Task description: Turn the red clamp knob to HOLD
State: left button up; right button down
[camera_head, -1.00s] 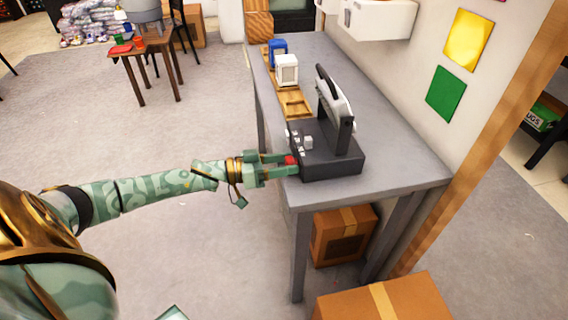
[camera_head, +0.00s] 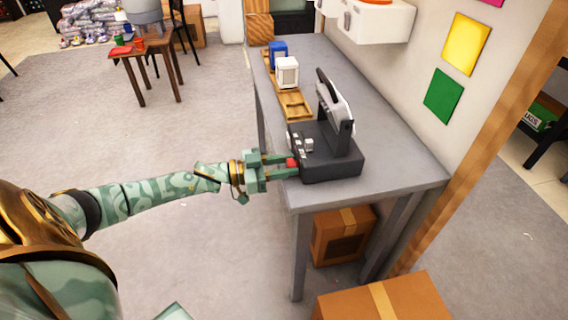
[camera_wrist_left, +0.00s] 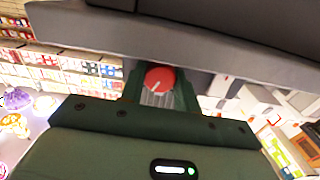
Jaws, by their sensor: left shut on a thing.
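The red clamp knob (camera_head: 291,162) sits on the front face of a dark grey device (camera_head: 332,167) at the near end of the grey bench. My left gripper (camera_head: 290,164) reaches in from the left and is shut on the knob, one finger on each side. In the left wrist view the round red knob (camera_wrist_left: 159,79) with a pale pointer line shows between the green fingers (camera_wrist_left: 159,96). The line slants toward the lower left there. Any HOLD marking is too small or hidden to read. My right gripper is not in view.
The grey bench (camera_head: 400,165) stands against the wall. A wooden tray (camera_head: 296,104) with a white block (camera_head: 287,72) and a blue block (camera_head: 278,52) lies behind the device. Cardboard boxes (camera_head: 343,233) stand under and before the bench.

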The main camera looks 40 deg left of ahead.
pick_arm(q)
jog(key=shift+m+p, duration=0.35)
jog(key=shift+m, duration=1.75)
jog(key=o, duration=1)
jog(key=shift+s, duration=0.1)
